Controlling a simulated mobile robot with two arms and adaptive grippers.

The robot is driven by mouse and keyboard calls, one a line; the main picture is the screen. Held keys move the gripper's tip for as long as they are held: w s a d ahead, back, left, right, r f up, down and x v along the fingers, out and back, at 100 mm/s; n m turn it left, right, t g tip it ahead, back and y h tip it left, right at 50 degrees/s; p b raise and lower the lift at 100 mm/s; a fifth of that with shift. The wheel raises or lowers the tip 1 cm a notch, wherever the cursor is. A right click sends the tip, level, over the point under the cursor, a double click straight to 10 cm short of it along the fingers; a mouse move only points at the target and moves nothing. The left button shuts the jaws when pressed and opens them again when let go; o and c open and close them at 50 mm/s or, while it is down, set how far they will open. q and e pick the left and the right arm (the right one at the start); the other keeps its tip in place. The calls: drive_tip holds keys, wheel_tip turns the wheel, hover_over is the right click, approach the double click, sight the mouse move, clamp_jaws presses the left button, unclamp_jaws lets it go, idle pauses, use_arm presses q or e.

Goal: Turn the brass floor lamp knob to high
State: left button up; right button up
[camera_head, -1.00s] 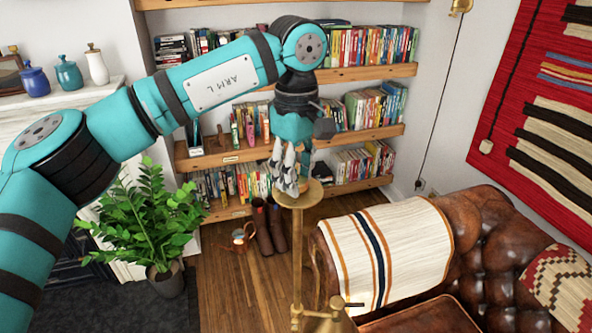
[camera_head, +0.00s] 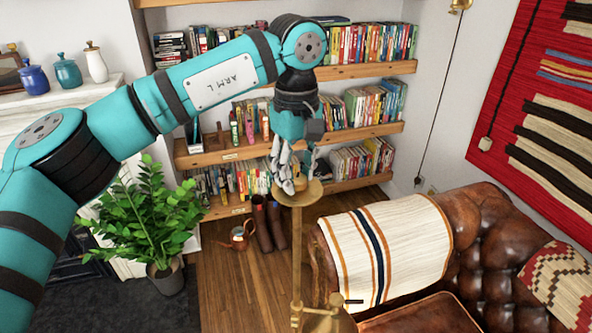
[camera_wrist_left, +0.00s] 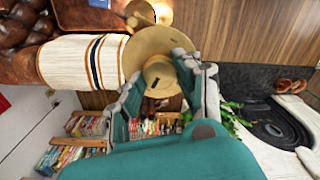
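The brass floor lamp (camera_head: 297,240) stands in front of me, its pole rising to a round brass disc (camera_head: 312,193) under my left gripper. My left gripper (camera_head: 300,178) points down from above, with its fingers apart just over the disc. In the left wrist view, a small rounded brass piece (camera_wrist_left: 160,77) shows between the open fingers, in front of the wider disc (camera_wrist_left: 150,42). I cannot tell whether the fingers touch it. A lower brass fitting (camera_head: 335,318) with a short dark stub is at the bottom edge. My right gripper is out of view.
A brown leather sofa (camera_head: 480,240) with a striped throw (camera_head: 385,245) is right of the lamp. Bookshelves (camera_head: 355,135) stand behind it.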

sight(297, 178)
use_arm(q)
drive_tip(key=o, duration=0.4)
drive_tip(key=shift+o, duration=0.2)
wheel_tip(297, 178, up, 12)
idle(0.5)
